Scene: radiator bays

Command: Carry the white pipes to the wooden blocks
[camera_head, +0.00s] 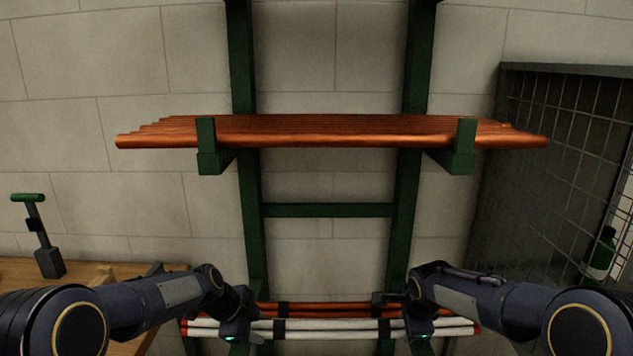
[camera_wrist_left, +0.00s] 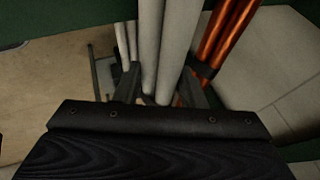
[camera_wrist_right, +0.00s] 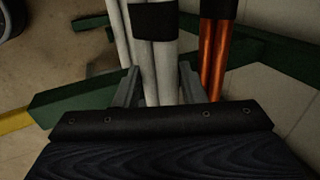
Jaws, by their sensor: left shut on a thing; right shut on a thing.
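The white pipes (camera_head: 330,325) lie level in a bundle low at the front, with dark bands around them and red at both ends. My left gripper (camera_head: 236,328) is shut on white pipes near their left part; the pipes (camera_wrist_left: 168,50) run between its fingers (camera_wrist_left: 160,88). My right gripper (camera_head: 418,325) is shut on them near their right part; the pipes (camera_wrist_right: 155,65) pass between its fingers (camera_wrist_right: 157,88). More white pipes show just outside the fingers in both wrist views.
Copper pipes (camera_head: 330,308) lie right behind the white ones. More copper pipes (camera_head: 330,130) rest on green brackets above. A green rack frame (camera_head: 330,210) stands against the wall. The wooden bench (camera_head: 20,270) holds a green-handled tool (camera_head: 45,245). A wire cage (camera_head: 565,120) stands at right.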

